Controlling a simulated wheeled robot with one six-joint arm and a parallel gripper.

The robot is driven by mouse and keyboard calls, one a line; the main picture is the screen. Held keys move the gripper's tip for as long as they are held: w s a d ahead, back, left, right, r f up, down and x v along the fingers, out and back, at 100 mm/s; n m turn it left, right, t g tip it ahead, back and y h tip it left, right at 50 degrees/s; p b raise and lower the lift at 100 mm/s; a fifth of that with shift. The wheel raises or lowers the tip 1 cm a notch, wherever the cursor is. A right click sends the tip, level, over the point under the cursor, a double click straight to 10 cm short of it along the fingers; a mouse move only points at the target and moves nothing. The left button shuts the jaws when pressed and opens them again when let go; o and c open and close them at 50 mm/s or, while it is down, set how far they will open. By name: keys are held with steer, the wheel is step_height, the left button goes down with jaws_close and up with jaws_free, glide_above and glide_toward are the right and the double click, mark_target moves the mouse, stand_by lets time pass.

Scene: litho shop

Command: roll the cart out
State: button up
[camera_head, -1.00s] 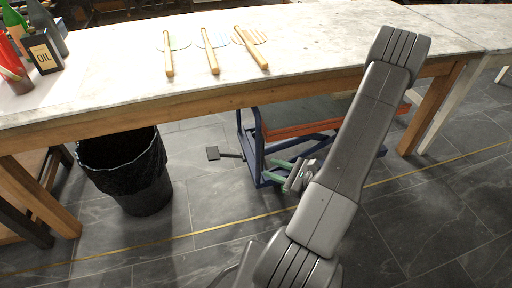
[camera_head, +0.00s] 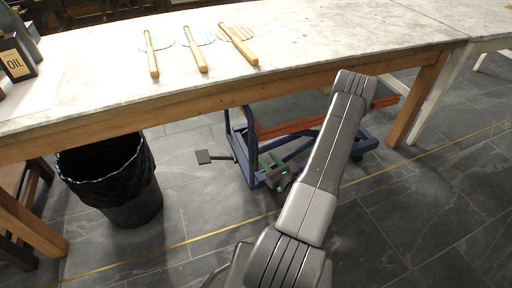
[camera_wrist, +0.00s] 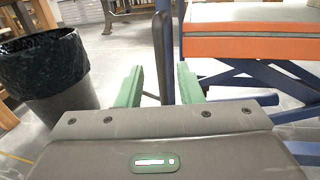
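The cart is a blue-framed lift cart with an orange-red edged platform (camera_head: 285,128), standing under the table. It also shows in the wrist view (camera_wrist: 250,47) at upper right. Its blue upright handle frame (camera_head: 248,145) is at its left end. My gripper (camera_head: 266,170) is low beside that end, near the handle frame. In the wrist view its two green fingers (camera_wrist: 158,88) stand apart. A dark blue post (camera_wrist: 163,45) shows in the gap between them. I cannot tell whether either finger touches it.
The table (camera_head: 320,45) spans over the cart, with a wooden leg (camera_head: 418,100) to its right. A black lined bin (camera_head: 125,185) stands to the left. The floor in front is open, crossed by a yellow line.

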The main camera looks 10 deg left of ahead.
mark_target(257, 147)
steer(key=x, duration=0.8)
steer(key=shift+w+a+b, duration=0.2)
steer(key=shift+a+b, duration=0.05)
steer(key=shift+b, duration=0.15)
jaws_close()
